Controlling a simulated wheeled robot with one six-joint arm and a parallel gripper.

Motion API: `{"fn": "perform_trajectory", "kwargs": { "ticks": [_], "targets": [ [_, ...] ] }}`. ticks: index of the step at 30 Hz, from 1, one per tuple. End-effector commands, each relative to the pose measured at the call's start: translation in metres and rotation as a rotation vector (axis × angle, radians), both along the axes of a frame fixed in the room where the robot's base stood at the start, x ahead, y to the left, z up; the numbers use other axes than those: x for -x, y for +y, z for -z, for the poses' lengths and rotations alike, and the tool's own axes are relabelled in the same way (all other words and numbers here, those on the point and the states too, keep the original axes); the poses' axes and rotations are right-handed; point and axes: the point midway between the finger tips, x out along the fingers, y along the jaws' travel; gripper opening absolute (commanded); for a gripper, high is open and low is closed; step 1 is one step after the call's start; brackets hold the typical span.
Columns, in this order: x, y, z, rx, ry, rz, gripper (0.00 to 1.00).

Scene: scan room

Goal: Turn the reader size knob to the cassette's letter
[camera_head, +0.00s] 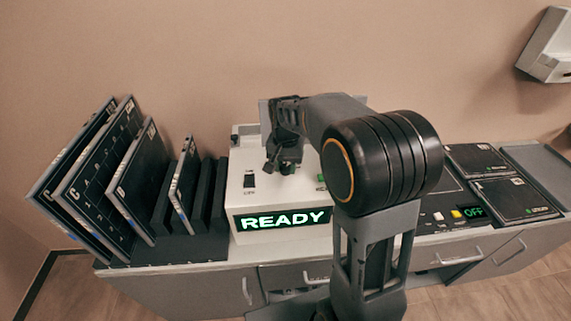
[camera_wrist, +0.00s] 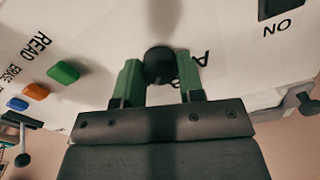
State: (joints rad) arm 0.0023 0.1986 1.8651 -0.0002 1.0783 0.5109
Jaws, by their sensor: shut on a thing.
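The reader (camera_head: 243,190) is a white box on the counter, and its front display shows READY in green. Its size knob (camera_wrist: 158,60) is small, dark and round in the wrist view. My gripper (camera_wrist: 160,78) has green fingers on both sides of the knob and is shut on it. A printed letter A (camera_wrist: 203,58) shows beside the right finger; other size letters and the knob's pointer are not clear. In the head view my gripper (camera_head: 284,165) is over the reader's top and hides the knob. Cassettes (camera_head: 140,182) stand upright in a rack; one shows a C.
The wrist view shows a green button (camera_wrist: 63,72), an orange button (camera_wrist: 36,91) and a black switch (camera_wrist: 279,8) on the reader. At right, flat cassettes (camera_head: 478,158) lie by a panel with an OFF display (camera_head: 474,212). A wall dispenser (camera_head: 548,48) hangs at upper right.

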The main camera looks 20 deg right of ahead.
Motion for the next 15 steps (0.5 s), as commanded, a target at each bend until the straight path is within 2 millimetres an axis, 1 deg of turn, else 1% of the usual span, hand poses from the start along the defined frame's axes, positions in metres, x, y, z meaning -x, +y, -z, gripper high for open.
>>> {"fn": "perform_trajectory", "kwargs": {
  "ticks": [15],
  "targets": [
    [-0.0002, 0.0006, -0.0011, -0.001, 0.000, -0.474, 0.12]
  ]
}}
